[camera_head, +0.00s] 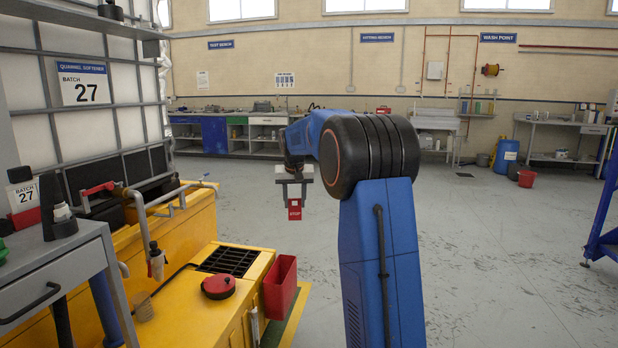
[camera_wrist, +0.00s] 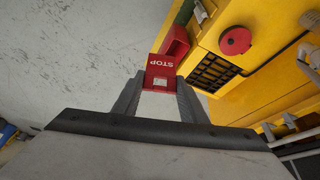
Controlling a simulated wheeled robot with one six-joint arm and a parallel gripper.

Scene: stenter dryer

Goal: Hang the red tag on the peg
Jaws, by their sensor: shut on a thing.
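My gripper (camera_head: 295,196) hangs over the open floor, right of the yellow machine, in the head view. It is shut on the red tag (camera_head: 295,210), a small flat plate marked STOP. In the wrist view the tag (camera_wrist: 162,68) sticks out beyond the two dark fingers of my gripper (camera_wrist: 160,98), with its lettering upside down. The tag is clear of the machine in the head view. I cannot make out the peg for certain in either view.
The yellow machine (camera_head: 252,308) carries a red round cap (camera_head: 218,286), a black grille (camera_head: 229,261) and an open red box (camera_head: 281,287) on its side. Grey bent pipes (camera_head: 150,198) rise behind. A grey drawer unit (camera_head: 45,270) stands at left.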

